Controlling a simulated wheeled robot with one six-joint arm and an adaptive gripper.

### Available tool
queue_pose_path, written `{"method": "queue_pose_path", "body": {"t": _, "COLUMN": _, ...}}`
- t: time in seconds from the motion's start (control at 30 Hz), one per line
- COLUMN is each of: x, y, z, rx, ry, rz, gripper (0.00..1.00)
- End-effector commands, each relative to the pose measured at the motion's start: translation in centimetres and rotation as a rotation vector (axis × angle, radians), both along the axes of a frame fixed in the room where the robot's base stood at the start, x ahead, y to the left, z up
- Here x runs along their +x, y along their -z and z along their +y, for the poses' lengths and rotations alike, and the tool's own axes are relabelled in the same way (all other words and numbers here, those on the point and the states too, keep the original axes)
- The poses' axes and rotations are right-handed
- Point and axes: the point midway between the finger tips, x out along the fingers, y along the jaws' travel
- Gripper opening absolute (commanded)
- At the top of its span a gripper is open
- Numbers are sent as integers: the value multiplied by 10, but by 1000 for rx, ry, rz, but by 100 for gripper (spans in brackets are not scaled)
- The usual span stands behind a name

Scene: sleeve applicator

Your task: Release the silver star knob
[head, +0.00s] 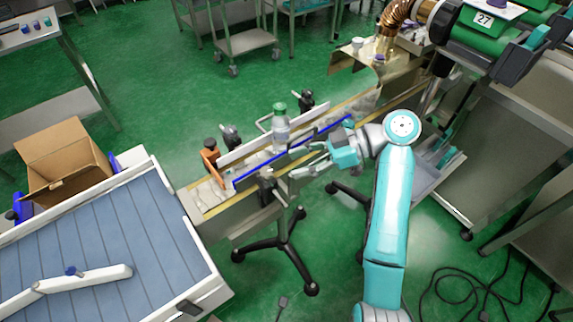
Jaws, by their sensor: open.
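My gripper (304,160) is at the end of the teal and white arm, beside the near rail of the narrow conveyor (212,198). Its fingers point left and are apart, with nothing seen between them. I cannot make out a silver star knob in this view; it may be too small or hidden by the gripper. Dark knobs and clamps (267,188) show on the near side of the conveyor, to the left of and below the gripper.
A clear bottle with a green cap (281,130) stands on the conveyor behind the gripper. An orange bracket (211,160) is at its left end. Green machinery (485,40) stands at upper right.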

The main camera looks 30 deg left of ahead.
Motion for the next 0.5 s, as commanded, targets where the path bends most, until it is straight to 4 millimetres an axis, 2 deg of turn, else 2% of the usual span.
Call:
{"method": "queue_pose_path", "body": {"t": 0.37, "x": 5, "y": -3, "z": -7, "rx": -1, "ry": -1, "rz": 1, "gripper": 48}}
{"method": "queue_pose_path", "body": {"t": 0.43, "x": 4, "y": -3, "z": -7, "rx": -1, "ry": 1, "rz": 2, "gripper": 61}}
{"method": "queue_pose_path", "body": {"t": 0.5, "x": 4, "y": 1, "z": -7, "rx": -6, "ry": 13, "rz": 6, "gripper": 63}}
